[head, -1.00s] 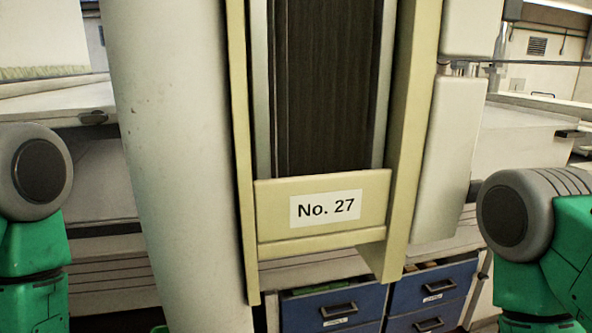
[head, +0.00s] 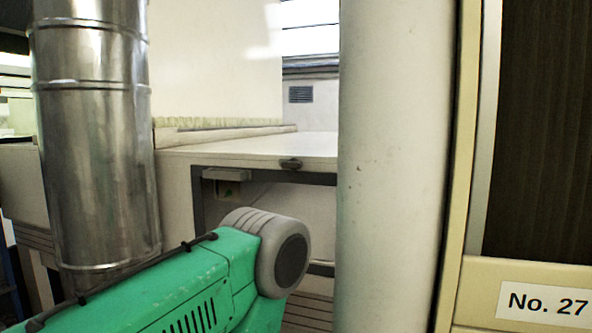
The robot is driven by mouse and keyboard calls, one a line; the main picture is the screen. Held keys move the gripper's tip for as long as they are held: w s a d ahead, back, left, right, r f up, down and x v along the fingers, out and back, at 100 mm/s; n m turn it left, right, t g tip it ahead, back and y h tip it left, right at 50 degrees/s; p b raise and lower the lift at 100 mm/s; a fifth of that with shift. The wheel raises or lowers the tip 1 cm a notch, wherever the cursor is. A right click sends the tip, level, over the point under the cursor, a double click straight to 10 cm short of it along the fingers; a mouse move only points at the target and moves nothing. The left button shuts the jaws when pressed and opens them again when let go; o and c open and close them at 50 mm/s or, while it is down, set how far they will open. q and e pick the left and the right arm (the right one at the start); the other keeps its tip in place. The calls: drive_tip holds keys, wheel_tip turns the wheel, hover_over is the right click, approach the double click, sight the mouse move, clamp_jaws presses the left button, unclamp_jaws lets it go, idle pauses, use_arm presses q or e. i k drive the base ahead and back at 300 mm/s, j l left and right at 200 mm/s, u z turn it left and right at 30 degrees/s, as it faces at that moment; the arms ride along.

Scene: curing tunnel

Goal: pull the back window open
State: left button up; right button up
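A bright paned window (head: 310,28) shows high on the far wall, partly cut off by the top edge and by a white column. I cannot tell whether it is the back window, or whether it is open. No window handle can be made out. My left arm comes in from the lower left as a green link with a grey joint, but its gripper is out of view. My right arm and its gripper are out of view.
A white column (head: 392,170) and a cream frame labelled No. 27 (head: 548,303) stand on the right. A shiny metal duct (head: 97,140) stands on the left. Between them is a white machine housing (head: 250,148) with a dark-edged opening. My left arm is in front of it.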

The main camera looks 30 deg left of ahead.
sight(239, 174)
drive_tip(key=k+l+u, duration=0.25)
drive_tip(key=u, duration=0.25)
drive_tip(key=k+l+u, duration=0.25)
drive_tip(key=u, duration=0.2)
